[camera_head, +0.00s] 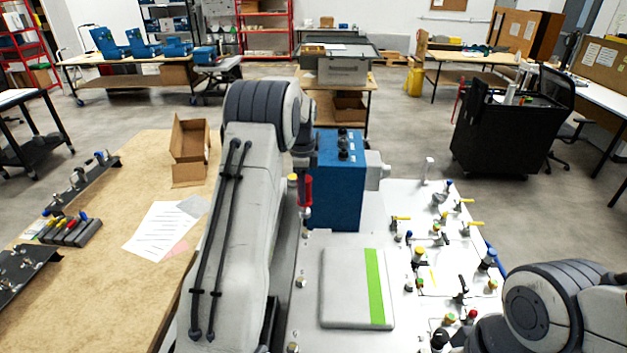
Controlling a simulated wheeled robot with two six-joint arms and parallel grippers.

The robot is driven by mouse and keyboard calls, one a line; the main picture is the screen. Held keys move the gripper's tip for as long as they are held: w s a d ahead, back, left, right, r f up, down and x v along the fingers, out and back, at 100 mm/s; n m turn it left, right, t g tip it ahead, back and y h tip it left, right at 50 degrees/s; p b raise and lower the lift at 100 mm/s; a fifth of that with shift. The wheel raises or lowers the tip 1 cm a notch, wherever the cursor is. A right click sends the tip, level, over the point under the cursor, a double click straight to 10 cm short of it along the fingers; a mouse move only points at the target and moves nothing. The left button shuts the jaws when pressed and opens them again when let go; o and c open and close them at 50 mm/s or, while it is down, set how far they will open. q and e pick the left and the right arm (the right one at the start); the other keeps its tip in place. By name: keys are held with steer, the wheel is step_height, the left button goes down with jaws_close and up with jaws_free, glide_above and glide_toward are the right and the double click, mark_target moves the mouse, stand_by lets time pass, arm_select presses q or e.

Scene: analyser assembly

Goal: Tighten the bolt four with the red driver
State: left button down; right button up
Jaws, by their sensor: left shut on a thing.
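The red driver (308,190) stands upright just left of the blue analyser box (340,185), above the left part of the white panel (310,260). My left gripper (304,172) is at the driver's upper end and shut on it; my arm link partly hides the jaws. Small bolt-like fittings show on the panel's left side, one at mid-edge (300,282) and one near the front (292,347). I cannot tell which is bolt four, nor whether the driver's tip touches one. My right arm shows at the lower right, but its gripper is not clearly visible.
A grey cover with a green stripe (340,290) lies on the panel. Several valves and coloured fittings (437,228) crowd its right side. A wooden table (110,200) at left holds an open cardboard box (190,145) and papers. A black cart (510,140) stands behind right.

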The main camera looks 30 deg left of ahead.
mark_target(304, 209)
arm_select(q)
steer(key=shift+w+f, duration=0.1)
steer(key=shift+w, duration=0.1)
steer(key=shift+d+f+b, duration=0.15)
steer(key=shift+f+b, duration=0.2)
steer(key=shift+b, duration=0.1)
steer(key=shift+w+f+b, duration=0.1)
steer(key=shift+f+b, duration=0.55)
steer(key=shift+f, duration=0.1)
steer(key=shift+f+b, duration=0.75)
steer(key=shift+f, duration=0.8)
steer(key=shift+f+b, duration=0.3)
steer(key=shift+f+b, duration=0.35)
steer(key=shift+f, duration=0.65)
